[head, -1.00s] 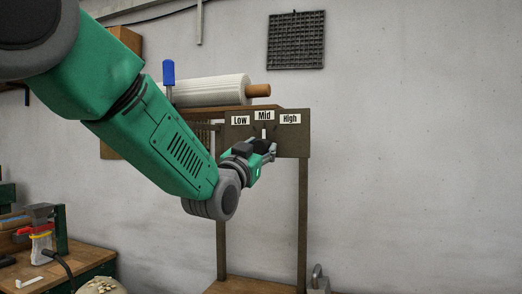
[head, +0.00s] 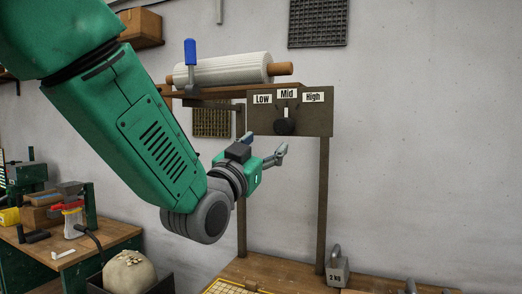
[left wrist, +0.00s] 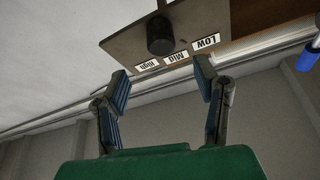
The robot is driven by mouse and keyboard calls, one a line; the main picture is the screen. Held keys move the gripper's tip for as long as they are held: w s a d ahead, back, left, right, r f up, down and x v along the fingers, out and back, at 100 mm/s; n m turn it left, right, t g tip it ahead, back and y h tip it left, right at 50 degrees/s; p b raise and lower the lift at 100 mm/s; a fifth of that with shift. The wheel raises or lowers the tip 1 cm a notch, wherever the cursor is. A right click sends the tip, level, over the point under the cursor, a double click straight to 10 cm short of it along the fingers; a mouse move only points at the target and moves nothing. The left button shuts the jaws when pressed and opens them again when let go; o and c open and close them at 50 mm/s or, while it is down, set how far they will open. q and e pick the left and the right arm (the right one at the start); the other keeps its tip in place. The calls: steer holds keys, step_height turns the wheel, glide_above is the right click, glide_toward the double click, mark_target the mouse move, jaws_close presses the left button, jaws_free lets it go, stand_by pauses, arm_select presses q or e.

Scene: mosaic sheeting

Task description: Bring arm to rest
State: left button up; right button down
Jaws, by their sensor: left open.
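My left arm is green and grey and comes in from the upper left of the head view. Its left gripper (head: 265,147) is below and a little left of the knob, apart from it and empty. In the left wrist view the two fingers of the left gripper (left wrist: 160,85) stand wide apart with nothing between them. The dark round knob (head: 285,126) sits on a brown panel (head: 318,122) labelled Low, Mid and High. Its white mark points up toward Mid. The knob also shows in the left wrist view (left wrist: 160,36). My right gripper is not in view.
A white roll (head: 225,69) lies on the shelf above, with a blue-handled tool (head: 190,53) beside it. A workbench (head: 110,238) with tools stands at left. A round pale sack (head: 130,271) and a 2 KG weight (head: 338,270) are low down. Space right of the panel is clear.

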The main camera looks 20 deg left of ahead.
arm_select(q)
steer(key=shift+v, duration=0.85)
steer(key=shift+f, duration=0.1)
